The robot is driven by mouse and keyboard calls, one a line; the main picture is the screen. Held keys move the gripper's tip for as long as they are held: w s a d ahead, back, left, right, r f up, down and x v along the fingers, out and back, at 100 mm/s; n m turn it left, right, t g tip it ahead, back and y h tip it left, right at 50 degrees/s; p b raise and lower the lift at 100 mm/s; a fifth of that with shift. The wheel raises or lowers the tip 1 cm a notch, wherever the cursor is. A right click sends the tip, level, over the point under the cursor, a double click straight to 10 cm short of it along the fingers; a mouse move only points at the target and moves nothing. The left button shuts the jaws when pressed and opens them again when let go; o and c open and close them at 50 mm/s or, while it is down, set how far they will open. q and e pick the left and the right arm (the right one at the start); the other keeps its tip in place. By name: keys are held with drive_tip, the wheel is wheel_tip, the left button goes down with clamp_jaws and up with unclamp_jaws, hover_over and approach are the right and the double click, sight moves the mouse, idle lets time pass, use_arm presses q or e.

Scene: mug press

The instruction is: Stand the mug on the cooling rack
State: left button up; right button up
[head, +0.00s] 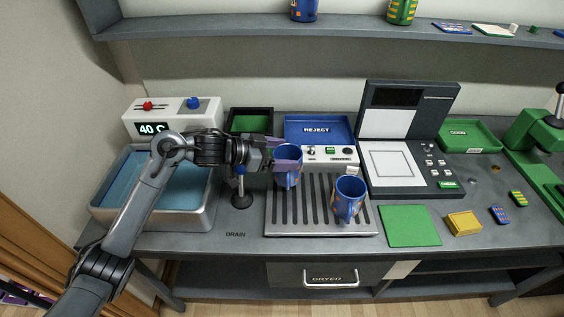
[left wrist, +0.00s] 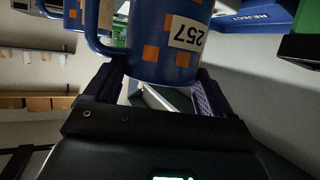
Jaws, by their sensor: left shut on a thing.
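My left gripper (head: 284,157) is shut on a blue mug (head: 289,178) with orange squares. It holds the mug upright at the back left of the cooling rack (head: 290,217), a grey slotted tray. I cannot tell whether the mug's base touches the rack. In the left wrist view the held mug (left wrist: 157,43) shows between the fingers, with a white label reading 257. A second blue and orange mug (head: 348,201) stands on the right part of the rack, apart from the held one. My right gripper is not in view.
A water bath (head: 205,215) lies left of the rack, with a small black stand (head: 242,200) between. Behind are the blue REJECT tray (head: 318,122) and a control box (head: 330,153). A green mat (head: 409,226) lies to the right. The rack's front left is clear.

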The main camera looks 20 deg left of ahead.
use_arm(q)
wheel_tip(320, 180, down, 3)
drive_tip(key=shift+r, duration=0.1)
drive_tip(key=shift+f, duration=0.25)
drive_tip(key=shift+f, duration=0.1)
drive_tip(key=o, duration=1.5)
drive_tip(key=shift+f, duration=0.15)
drive_tip(key=shift+o, duration=0.2)
drive_tip(key=shift+r, duration=0.2)
drive_tip(key=b+v, duration=0.1)
drive_tip(key=v, duration=1.1)
drive_tip(key=shift+b, duration=0.35)
